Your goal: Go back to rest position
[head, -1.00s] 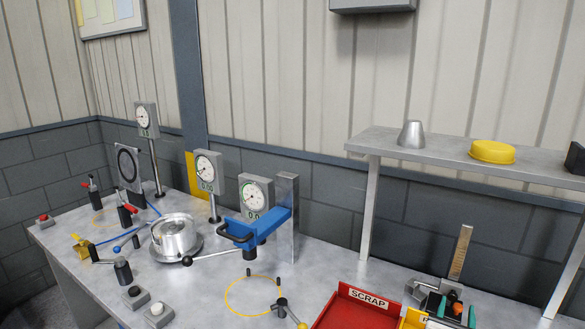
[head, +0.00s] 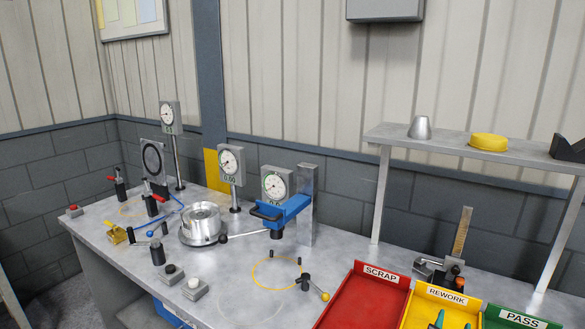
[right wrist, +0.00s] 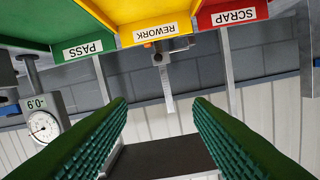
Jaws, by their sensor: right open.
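My right gripper (head: 452,323) shows only as two green fingertips at the bottom edge of the head view, in front of the yellow REWORK bin (head: 446,293). In the right wrist view its two green ridged fingers (right wrist: 158,120) are wide apart with nothing between them. That view is upside down and looks past the bins towards the wall. My left gripper is in neither current view.
The red SCRAP bin (head: 366,300) and green PASS bin (head: 518,318) flank the REWORK bin. A raised shelf (head: 450,142) stands behind them. A blue-armed gauge stand (head: 283,212) and silver round fixture (head: 203,222) are further left. Bench around the yellow ring (head: 254,280) is mostly clear.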

